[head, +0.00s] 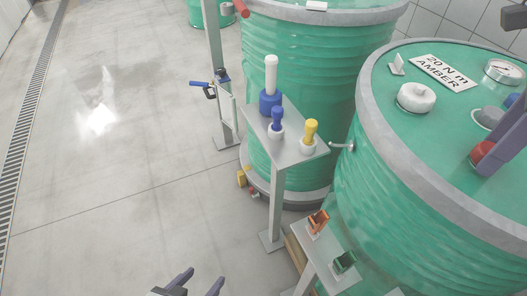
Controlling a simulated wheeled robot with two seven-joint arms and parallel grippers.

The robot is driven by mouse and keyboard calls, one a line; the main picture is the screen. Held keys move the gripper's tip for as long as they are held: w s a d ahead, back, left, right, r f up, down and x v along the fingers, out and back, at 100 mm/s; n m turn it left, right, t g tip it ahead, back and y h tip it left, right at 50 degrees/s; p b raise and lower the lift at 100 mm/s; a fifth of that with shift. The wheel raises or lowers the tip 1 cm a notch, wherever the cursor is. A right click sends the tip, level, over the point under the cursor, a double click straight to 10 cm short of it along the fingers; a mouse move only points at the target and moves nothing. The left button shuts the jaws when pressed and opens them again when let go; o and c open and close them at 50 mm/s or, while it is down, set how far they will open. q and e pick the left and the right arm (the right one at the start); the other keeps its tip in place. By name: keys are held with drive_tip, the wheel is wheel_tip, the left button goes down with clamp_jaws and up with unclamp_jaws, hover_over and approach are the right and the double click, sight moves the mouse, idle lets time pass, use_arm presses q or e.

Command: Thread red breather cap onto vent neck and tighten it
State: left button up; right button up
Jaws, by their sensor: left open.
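The red breather cap (482,152) is at the right, over the top of the near green drum (440,120). My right gripper (494,158) comes in from the right edge, its grey-purple finger against the cap and covering its right side. I cannot tell whether the jaws are closed around the cap. The vent neck is not visible; the cap and finger may hide it, so I cannot tell if the cap is seated. My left gripper (197,283) is open and empty at the bottom edge, over the floor.
The near drum lid carries a white cap (416,97), a grey fitting (487,117), a gauge (503,71) and a "20 N m AMBER" plate (444,72). A stand (285,149) holds blue and yellow-handled tools. Left floor is clear.

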drive_tip(key=o, duration=0.6)
drive_tip(key=shift+c, duration=0.2)
wheel_tip(320, 180, up, 10)
drive_tip(key=shift+r, duration=0.2)
